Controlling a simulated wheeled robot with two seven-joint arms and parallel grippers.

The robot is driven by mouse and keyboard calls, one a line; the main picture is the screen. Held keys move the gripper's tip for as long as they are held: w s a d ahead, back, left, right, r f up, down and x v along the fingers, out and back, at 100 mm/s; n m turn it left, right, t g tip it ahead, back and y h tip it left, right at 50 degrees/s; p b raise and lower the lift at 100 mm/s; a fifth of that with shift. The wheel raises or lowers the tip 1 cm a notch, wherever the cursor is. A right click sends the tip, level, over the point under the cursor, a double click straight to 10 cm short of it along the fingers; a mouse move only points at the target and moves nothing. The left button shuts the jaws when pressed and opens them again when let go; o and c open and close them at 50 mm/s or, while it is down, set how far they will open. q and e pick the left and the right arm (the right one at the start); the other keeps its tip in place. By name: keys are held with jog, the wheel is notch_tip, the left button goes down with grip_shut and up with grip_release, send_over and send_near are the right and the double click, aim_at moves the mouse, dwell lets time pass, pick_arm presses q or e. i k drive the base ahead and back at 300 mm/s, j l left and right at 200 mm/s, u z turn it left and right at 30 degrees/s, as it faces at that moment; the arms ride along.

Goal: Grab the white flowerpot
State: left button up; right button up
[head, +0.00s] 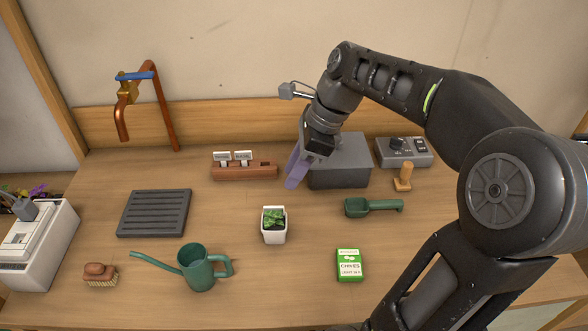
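The white flowerpot (274,236) stands upright near the middle of the wooden counter, with a green leafy plant (273,218) in it. My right arm comes in from the right and bends over the back of the counter. My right gripper (294,180) has purple fingers that point down, behind and slightly right of the flowerpot and apart from it. I see the fingers from the side, so their opening is unclear. No held object shows. My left gripper is not in view.
A dark grey box (340,175) is beside my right gripper, with a brown label block (245,171) to its left. A green scoop (372,207), a seed packet (349,265) and a watering can (197,268) surround the pot. A slatted tray (154,213) lies left. Counter directly around the pot is clear.

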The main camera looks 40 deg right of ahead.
aim_at(274, 232)
jog(key=k+j, duration=0.35)
jog(key=j, duration=0.15)
jog(key=k+j, duration=0.4)
jog(key=j, duration=0.1)
